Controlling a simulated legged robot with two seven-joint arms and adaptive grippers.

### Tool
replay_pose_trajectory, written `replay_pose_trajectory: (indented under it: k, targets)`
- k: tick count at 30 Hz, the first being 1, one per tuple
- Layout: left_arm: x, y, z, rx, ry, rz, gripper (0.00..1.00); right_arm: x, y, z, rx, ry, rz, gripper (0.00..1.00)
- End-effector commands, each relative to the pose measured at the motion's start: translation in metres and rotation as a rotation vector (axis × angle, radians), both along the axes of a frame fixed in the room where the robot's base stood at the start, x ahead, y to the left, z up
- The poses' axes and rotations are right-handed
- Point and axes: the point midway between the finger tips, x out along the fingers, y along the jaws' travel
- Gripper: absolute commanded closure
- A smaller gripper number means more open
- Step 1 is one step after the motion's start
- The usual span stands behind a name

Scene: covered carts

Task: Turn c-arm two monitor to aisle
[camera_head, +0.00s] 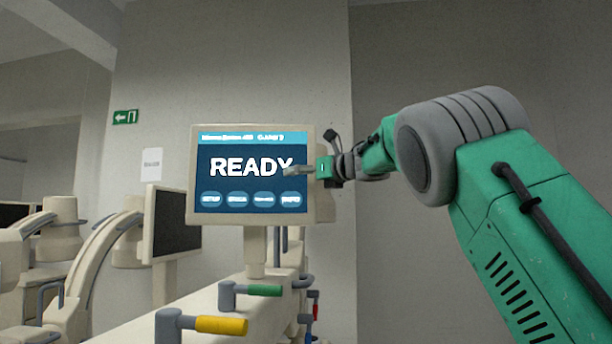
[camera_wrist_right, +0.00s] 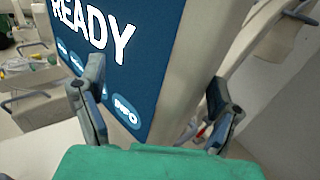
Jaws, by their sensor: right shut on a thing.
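The monitor (camera_head: 245,180) stands on a post in the middle of the head view. It has a cream casing and a lit blue screen reading READY, with a row of buttons below. Its screen faces me. My right gripper (camera_head: 306,170) is shut on the monitor's right edge, one finger in front of the screen. In the right wrist view my right gripper (camera_wrist_right: 158,88) straddles that edge of the monitor (camera_wrist_right: 98,62), with a finger on either side. The small text in the screen's top bar is blurred. My left gripper is not in view.
A second monitor (camera_head: 163,225) with a dark screen stands behind to the left, beside curved cream machine arms. A yellow handle (camera_head: 220,325) and a green handle (camera_head: 264,290) stick out below the lit monitor. A bare wall (camera_head: 440,60) lies to the right.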

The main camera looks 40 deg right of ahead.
Motion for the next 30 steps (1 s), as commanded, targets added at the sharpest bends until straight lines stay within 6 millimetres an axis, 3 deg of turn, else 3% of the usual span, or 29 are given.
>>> replay_pose_trajectory:
  k: [20, 26, 30]
  targets:
    - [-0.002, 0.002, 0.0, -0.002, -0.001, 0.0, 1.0, -0.006, 0.004, 0.003, -0.001, -0.002, 0.003, 0.23]
    - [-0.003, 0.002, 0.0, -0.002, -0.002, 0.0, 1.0, -0.034, 0.001, 0.003, 0.001, -0.003, -0.002, 0.23]
    - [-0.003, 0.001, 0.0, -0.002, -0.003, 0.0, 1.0, -0.067, -0.004, 0.002, 0.003, -0.004, -0.003, 0.23]
